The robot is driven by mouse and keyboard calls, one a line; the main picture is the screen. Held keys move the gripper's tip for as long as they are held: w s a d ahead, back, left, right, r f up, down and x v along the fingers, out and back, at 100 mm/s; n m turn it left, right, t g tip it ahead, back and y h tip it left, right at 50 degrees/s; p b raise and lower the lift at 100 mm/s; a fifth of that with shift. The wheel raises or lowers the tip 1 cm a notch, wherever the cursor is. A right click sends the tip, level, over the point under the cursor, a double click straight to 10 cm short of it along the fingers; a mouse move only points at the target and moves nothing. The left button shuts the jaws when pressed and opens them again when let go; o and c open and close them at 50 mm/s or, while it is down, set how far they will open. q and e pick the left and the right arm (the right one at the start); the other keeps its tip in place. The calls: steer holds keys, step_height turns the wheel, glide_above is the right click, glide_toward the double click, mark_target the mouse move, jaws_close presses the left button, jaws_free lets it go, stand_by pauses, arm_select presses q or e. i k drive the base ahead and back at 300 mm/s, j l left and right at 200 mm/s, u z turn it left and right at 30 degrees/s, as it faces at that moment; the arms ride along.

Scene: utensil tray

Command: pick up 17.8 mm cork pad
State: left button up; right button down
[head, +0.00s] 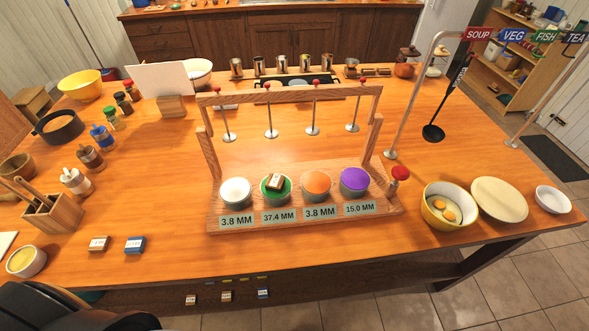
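Several small labelled pads show in the head view, and their print is too small for me to read. A tan, cork-coloured pad (98,243) lies on the table at the front left, beside a blue pad (134,245). Another tan pad (275,181) rests on the green-topped cup (268,194) in the wooden rack. Below the table's front edge are two tan pads (190,299) (226,296) and a blue one (263,293). I cannot tell which is 17.8 mm.
The wooden rack (392,206) holds cups topped white, green, orange and purple, labelled 3.8, 37.4, 3.8 and 15.0 MM, under hanging plungers. A utensil box (55,218) and small bowl (26,262) stand left. Table between pads and rack is clear.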

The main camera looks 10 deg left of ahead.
mark_target(98, 244)
steer(key=u, duration=0.4)
steer(key=k+l+u, duration=0.1)
steer(key=u, duration=0.75)
steer(key=k+u, duration=0.1)
steer(key=u, duration=0.3)
